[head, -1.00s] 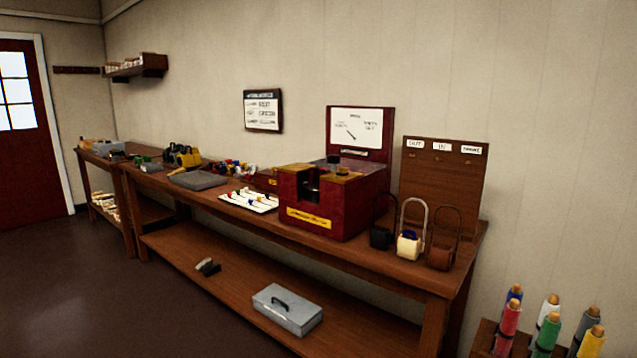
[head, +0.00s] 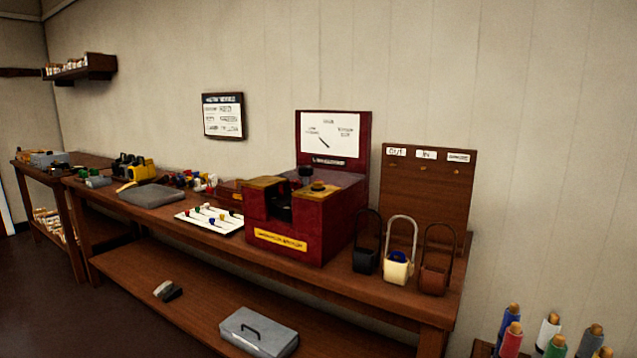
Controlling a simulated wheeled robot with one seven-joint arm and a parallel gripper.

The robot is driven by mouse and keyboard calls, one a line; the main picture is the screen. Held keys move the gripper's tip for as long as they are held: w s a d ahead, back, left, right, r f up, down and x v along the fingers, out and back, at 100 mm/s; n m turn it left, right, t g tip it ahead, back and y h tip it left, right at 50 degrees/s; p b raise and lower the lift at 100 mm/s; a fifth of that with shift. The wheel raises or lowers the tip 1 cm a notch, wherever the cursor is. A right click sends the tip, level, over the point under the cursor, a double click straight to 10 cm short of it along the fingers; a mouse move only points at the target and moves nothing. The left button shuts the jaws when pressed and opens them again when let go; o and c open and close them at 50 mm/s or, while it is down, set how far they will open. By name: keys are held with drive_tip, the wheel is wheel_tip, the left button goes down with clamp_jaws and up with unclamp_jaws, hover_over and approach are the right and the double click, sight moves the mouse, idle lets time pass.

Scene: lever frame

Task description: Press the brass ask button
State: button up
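A dark red box-shaped machine (head: 318,228) stands on the wooden bench, with a dial panel (head: 331,135) upright at its back. Its top carries brass-coloured plates and a dark knob (head: 306,172). A small dark round piece on a brass-coloured base (head: 319,187) sits to the right of the knob; I cannot tell whether it is the ask button. A yellow label (head: 281,240) is on the machine's front. My gripper is not in view.
Three padlock-shaped holders, black (head: 367,258), cream (head: 397,270) and brown (head: 434,277), stand right of the machine before a hook board (head: 428,195). A white tray (head: 196,224) lies to its left. Coloured spools (head: 511,338) stand lower right. Open floor is at lower left.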

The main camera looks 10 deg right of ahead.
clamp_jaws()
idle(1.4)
